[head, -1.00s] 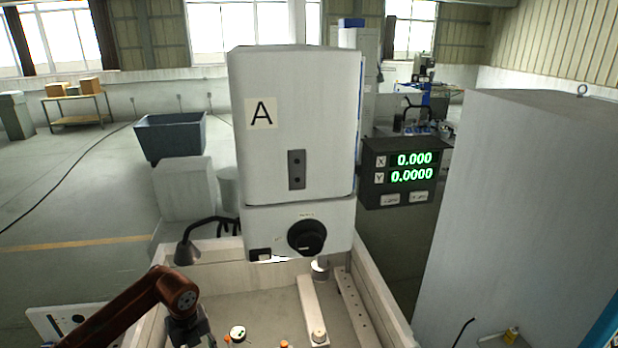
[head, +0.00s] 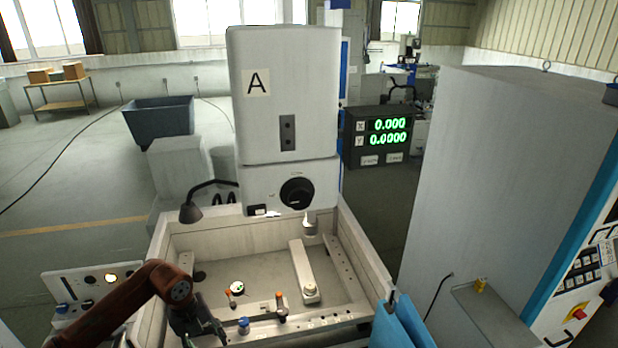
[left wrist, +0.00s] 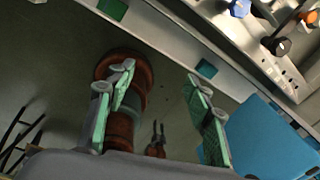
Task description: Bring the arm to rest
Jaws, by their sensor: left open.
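My left arm, brown-red, comes in from the left in the head view. Its left gripper (head: 207,334) is at the near left corner of the machine's work tank (head: 375,262), low in the picture. In the left wrist view the two green-padded fingers of this gripper (left wrist: 160,78) stand wide apart, with nothing between them but the view of the floor and brown-red round parts beyond. My right gripper is in neither view.
The machine head marked A (head: 285,95) stands over the tank. Small knobs, one blue (head: 243,325), sit by the near rail. A blue cloth (head: 400,322) hangs at the tank's near right corner. A control panel (head: 85,287) is at the left, a grey cabinet (head: 490,180) at the right.

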